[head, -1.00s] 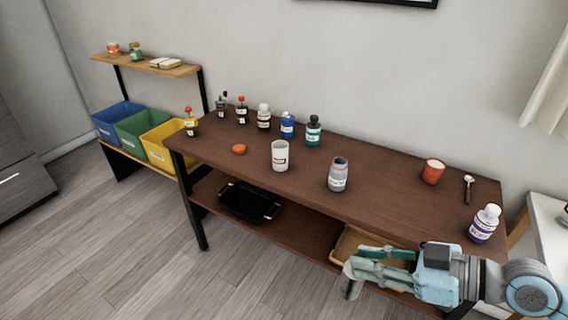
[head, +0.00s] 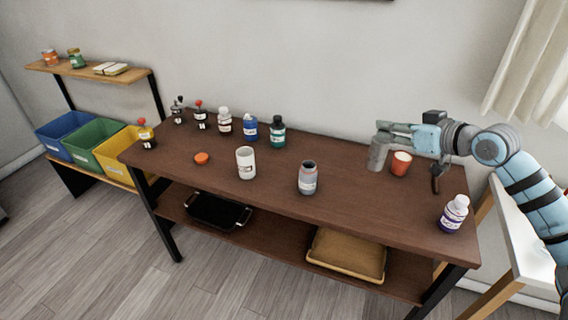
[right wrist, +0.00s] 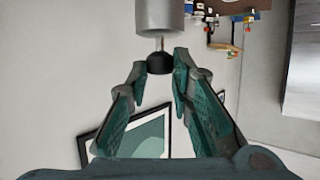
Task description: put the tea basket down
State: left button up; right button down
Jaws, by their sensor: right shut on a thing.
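The tea basket, a grey metal cylinder (head: 377,154), hangs upright below my right gripper (head: 388,128) at the right part of the brown table (head: 345,190). In the right wrist view, the fingertips of my right gripper (right wrist: 161,70) are shut on its black knob (right wrist: 160,63), with the grey cylinder (right wrist: 160,15) beyond. I cannot tell whether its bottom touches the table. An orange-red cup (head: 401,165) stands just right of it in the head view. My left gripper is not in view.
A grey jar (head: 307,178) and a white canister (head: 246,163) stand left of the basket, with bare tabletop between. A purple-labelled bottle (head: 454,214) stands at the right end. Several bottles line the back left. A wooden tray (head: 345,252) lies on the lower shelf.

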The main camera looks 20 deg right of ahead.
jog(key=w+d+r+m+h, duration=0.1)
jog(key=w+d+h, duration=0.1)
jog(key=w+d, duration=0.15)
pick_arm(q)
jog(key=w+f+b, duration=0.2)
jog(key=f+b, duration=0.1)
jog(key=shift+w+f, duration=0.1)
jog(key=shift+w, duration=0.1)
pick_arm(e)
notch_tip(320, 180, down, 19)
jog(key=s, duration=0.1)
jog(key=shift+f, duration=0.2)
pick_arm(q)
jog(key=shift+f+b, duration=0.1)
jog(key=shift+b, duration=0.25)
pick_arm(e)
jog(key=shift+s+f, duration=0.1)
jog(key=shift+s, duration=0.05)
jog(key=c, duration=1.4)
grip_release()
